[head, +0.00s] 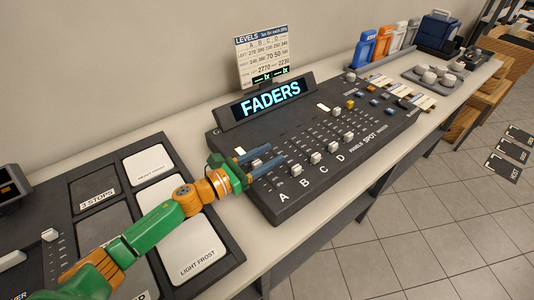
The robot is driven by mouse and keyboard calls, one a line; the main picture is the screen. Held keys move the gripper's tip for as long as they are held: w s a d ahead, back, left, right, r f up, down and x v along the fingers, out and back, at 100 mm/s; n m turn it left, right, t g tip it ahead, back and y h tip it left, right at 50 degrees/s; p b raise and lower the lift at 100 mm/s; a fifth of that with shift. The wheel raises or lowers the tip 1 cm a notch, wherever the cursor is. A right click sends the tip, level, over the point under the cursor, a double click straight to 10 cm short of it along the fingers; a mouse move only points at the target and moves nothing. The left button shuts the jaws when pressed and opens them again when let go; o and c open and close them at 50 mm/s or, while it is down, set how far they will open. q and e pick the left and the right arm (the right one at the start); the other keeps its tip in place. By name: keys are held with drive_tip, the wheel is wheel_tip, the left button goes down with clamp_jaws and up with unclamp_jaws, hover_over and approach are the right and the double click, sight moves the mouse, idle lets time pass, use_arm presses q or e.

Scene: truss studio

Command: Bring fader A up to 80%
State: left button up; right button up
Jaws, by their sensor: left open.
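The dark fader console (287,213) stands on the counter in the middle of the head view, with the letters A, B, C and D along its front. My left gripper (272,164) reaches in over the console's left end, above the A column. Its jaws are open. A pale cap, apparently fader A (257,163), shows close to the fingers, farther up its track than its neighbours. Whether the fingers touch it I cannot tell. The caps of fader B (297,168), fader C (316,157) and fader D (334,146) sit low near their letters. My right gripper is out of view.
A lit FADERS display (272,98) and a LEVELS card (262,58) stand behind the console. To the left lies a dark panel (160,148) with pale tiles. Colored bottles (364,48) and a tray of knobs (434,77) are at the far right. The counter's front edge runs close by.

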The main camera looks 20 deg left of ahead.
use_arm(q)
clamp_jaws()
idle(1.4)
